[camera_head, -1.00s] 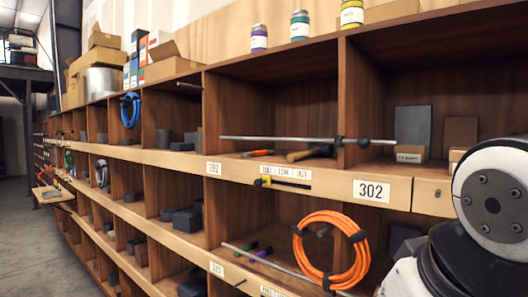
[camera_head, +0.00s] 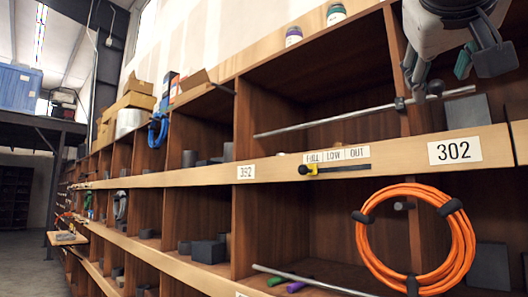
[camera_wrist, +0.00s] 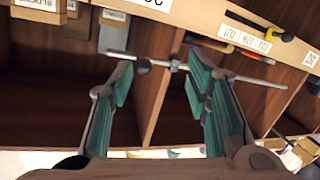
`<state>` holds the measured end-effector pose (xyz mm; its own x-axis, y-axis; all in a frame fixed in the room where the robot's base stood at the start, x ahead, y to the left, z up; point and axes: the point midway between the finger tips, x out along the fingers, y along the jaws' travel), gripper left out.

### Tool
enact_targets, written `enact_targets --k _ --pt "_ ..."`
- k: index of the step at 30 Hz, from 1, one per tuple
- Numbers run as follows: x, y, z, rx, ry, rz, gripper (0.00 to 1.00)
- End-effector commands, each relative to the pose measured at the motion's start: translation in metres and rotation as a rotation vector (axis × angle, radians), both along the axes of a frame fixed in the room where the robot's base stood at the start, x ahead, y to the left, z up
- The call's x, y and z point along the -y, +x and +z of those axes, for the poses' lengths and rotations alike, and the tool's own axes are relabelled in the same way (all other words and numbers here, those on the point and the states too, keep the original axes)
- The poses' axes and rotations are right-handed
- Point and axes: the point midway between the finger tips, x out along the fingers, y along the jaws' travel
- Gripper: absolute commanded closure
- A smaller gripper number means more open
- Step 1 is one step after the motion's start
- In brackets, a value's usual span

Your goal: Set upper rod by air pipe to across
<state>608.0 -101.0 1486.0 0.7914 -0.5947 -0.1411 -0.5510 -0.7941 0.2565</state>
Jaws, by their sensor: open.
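The upper rod (camera_head: 330,122) is a thin grey metal bar lying lengthwise along the front of the upper shelf bay. A dark clamp (camera_head: 400,103) holds it at the upright divider, and a dark knob (camera_head: 436,88) sits near its right end. My gripper (camera_head: 450,70) is at the upper right of the head view, close to that end. In the wrist view, the open green-padded fingers (camera_wrist: 160,62) straddle the rod's short end, with the knob (camera_wrist: 143,65) between them. I cannot tell whether they touch it. The rod's long part (camera_wrist: 255,82) runs off to the right.
A coiled orange hose (camera_head: 368,240) hangs below the 302 label (camera_head: 455,149). A lower rod (camera_head: 310,280) lies beside it. A yellow-and-black slider (camera_head: 312,169) sits on the shelf lip. Wooden dividers and shelf edges surround the rod; the aisle at left is free.

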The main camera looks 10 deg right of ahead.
Motion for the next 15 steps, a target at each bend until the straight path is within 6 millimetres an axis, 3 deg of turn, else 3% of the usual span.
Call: enact_targets --k 9,15 --pt "0.008 -0.017 0.025 0.149 -0.034 -0.071 0.56" --pt "0.018 -0.008 0.028 0.155 -0.034 -0.073 0.56"
